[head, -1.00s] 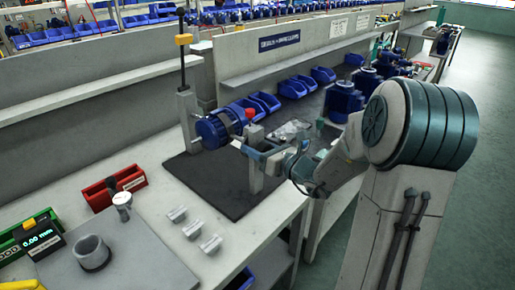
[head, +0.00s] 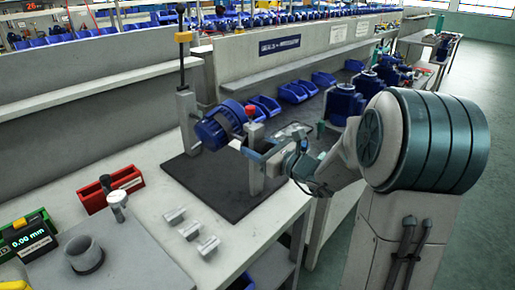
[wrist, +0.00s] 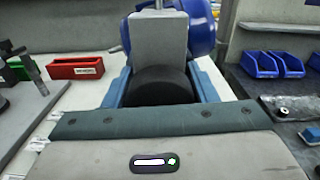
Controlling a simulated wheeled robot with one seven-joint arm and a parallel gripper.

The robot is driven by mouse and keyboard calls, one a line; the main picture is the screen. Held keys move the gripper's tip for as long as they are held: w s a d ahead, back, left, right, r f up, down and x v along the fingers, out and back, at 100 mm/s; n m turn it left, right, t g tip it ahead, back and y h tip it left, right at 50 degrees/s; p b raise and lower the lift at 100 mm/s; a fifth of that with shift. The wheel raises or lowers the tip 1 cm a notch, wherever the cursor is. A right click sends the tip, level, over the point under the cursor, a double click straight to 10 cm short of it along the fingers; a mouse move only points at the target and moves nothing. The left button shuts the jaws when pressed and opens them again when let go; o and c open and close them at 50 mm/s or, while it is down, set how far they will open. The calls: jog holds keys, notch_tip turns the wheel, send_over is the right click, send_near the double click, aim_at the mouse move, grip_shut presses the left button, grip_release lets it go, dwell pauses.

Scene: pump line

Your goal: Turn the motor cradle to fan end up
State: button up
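The motor cradle stands on a dark mat (head: 233,198). It holds a blue motor (head: 213,131) between a grey left post (head: 188,118) and a grey right post (head: 256,172). The motor lies tilted; I cannot tell which end is the fan end. A red knob (head: 250,111) shows beside the motor. My gripper (head: 262,154) is at the right post's outer side. In the wrist view its blue fingers (wrist: 160,88) are wide apart, with a dark round part (wrist: 158,84) between them and the grey post (wrist: 158,42) just beyond. Whether they touch anything is unclear.
A red bin (head: 110,190), a grey ring (head: 84,254) and several small grey blocks (head: 190,230) are on the bench's left part. Blue bins (head: 266,105) and other motors (head: 343,104) stand to the right.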

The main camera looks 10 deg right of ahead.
jog(key=o, duration=0.3)
jog(key=v, duration=1.4)
